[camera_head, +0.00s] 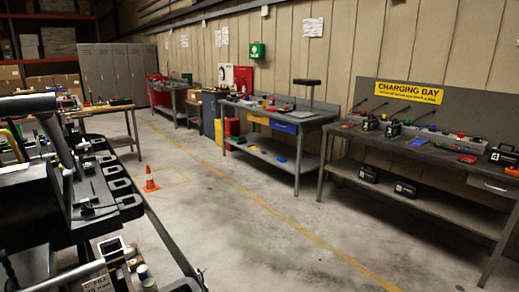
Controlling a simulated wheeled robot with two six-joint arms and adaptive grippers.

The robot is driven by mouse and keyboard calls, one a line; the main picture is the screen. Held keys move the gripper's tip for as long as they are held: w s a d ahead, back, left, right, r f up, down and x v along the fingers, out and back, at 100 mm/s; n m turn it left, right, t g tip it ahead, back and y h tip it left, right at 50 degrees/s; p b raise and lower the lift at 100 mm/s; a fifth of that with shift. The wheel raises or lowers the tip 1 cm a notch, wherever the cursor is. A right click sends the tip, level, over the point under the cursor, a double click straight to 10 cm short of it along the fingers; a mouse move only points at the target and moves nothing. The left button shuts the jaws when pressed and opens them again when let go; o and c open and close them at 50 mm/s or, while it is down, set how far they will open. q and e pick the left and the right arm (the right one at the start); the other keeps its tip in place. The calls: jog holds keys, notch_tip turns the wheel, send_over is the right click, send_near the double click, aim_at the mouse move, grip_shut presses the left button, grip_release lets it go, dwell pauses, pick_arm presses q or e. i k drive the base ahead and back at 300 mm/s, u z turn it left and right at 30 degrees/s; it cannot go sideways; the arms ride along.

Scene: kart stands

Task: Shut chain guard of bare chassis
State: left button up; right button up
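I cannot make out a bare chassis or its chain guard for certain in the head view. A large black structure (60,215) fills the left edge close by, with a row of square slots along its right side. I cannot tell whether it belongs to a kart or a stand. Neither of my grippers can be made out.
An orange cone (150,180) stands on the open concrete floor. A charging bench (410,200) is at the right, under a yellow sign (408,92). A workbench (275,155) with a blue drawer (284,127) is along the wall. Grey lockers (120,70) stand at the back.

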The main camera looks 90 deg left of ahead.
aim_at(34, 213)
jog(key=u, duration=0.85)
jog(key=i, duration=1.3)
jog(key=u, duration=1.45)
jog(key=i, duration=1.45)
jog(key=u, duration=1.1)
jog(key=i, duration=1.2)
jog(key=u, duration=1.9)
jog(key=i, duration=0.95)
jog(key=u, duration=1.05)
